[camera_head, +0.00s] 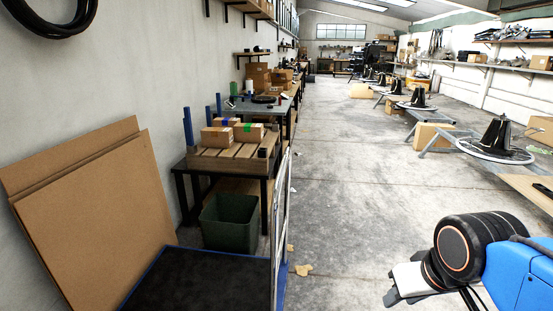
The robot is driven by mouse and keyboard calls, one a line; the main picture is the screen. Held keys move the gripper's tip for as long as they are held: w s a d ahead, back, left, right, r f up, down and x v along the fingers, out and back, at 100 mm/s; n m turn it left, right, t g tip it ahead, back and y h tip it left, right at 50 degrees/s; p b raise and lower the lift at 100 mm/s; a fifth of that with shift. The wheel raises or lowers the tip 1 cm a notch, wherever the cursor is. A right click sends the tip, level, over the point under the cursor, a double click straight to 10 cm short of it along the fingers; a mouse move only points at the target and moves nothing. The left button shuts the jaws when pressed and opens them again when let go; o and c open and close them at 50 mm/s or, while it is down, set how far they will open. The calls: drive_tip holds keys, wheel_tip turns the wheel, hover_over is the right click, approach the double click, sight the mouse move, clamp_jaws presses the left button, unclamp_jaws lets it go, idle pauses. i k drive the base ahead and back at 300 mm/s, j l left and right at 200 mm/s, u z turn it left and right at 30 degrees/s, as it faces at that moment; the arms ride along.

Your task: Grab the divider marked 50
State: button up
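No divider with a readable 50 shows in this view; any markings on the distant things are too small to read. My arm enters at the lower right, with a blue link and black round joints. My gripper (398,291) appears at its end as a pale block with dark parts, partly hidden by the joint. I cannot tell whether it is open or shut. It hangs over bare floor, apart from the furniture.
A green bin (230,221), a blue-edged dark cart (200,280) and leaning cardboard sheets (95,215) are nearby. Stands with black cones (497,137) line the right. The middle floor is clear.

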sight(272, 89)
drive_tip(key=i+l+z, duration=0.3)
drive_tip(key=i, duration=0.5)
drive_tip(key=i+z, duration=0.3)
drive_tip(key=i, duration=7.35)
drive_tip(key=i+u, duration=0.2)
drive_tip(key=i, duration=0.2)
drive_tip(key=i+l+u, duration=0.2)
drive_tip(key=i, duration=0.25)
drive_tip(key=i+l+u, duration=0.1)
drive_tip(key=i+u, duration=0.15)
drive_tip(key=i, duration=0.15)
drive_tip(key=i+l+u, duration=0.2)
drive_tip(key=i, duration=0.2)
drive_tip(key=i+l+u, duration=0.85)
drive_tip(key=l, duration=0.25)
drive_tip(key=j, duration=0.2)
drive_tip(key=k, duration=0.05)
